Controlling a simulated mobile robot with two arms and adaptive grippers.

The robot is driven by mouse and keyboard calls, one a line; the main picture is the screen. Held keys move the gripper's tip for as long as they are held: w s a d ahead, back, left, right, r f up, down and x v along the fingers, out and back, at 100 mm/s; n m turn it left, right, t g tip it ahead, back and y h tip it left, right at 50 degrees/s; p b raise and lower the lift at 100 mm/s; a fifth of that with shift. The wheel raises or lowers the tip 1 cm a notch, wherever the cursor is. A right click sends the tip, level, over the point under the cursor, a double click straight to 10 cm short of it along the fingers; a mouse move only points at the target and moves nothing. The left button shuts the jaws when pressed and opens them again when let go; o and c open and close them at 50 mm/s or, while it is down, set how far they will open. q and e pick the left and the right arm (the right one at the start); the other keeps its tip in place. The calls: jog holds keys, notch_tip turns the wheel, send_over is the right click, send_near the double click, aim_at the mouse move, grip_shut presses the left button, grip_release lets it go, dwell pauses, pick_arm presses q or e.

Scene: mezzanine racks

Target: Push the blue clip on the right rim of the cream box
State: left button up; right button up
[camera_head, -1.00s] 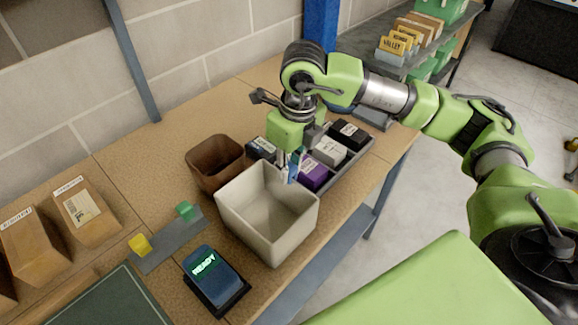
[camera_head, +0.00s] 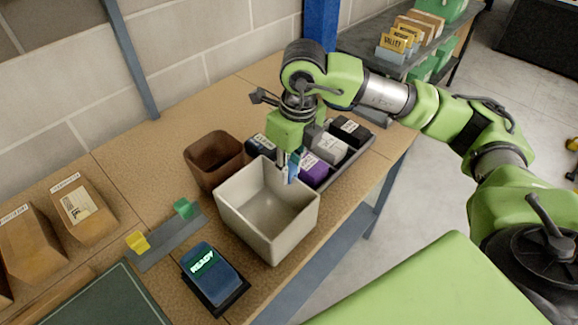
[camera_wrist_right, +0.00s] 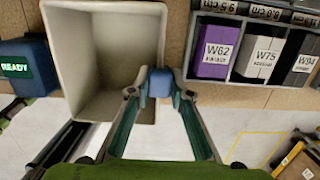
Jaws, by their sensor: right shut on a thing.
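The cream box (camera_head: 255,219) stands open and empty on the workbench; it also fills the left of the right wrist view (camera_wrist_right: 62,60). The blue clip (camera_wrist_right: 160,83) is at the right rim of the box. It is mostly hidden in the head view, where a bit of blue shows (camera_head: 294,166). My right gripper (camera_wrist_right: 159,94) points down at that rim, its two fingertips closed on either side of the clip. My left gripper is in neither view.
A brown bin (camera_head: 213,163) stands close behind the box. A grey tray (camera_head: 352,166) of labelled cartons lies close to its right. A device reading READY (camera_head: 212,276) and a strip with yellow and green pieces (camera_head: 165,240) lie to the left. The bench edge runs in front.

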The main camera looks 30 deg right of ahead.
jog(key=shift+f, duration=0.2)
jog(key=o, duration=1.2)
jog(key=shift+r, duration=0.1)
jog(key=shift+r+p, duration=1.8)
jog(key=shift+r, duration=1.65)
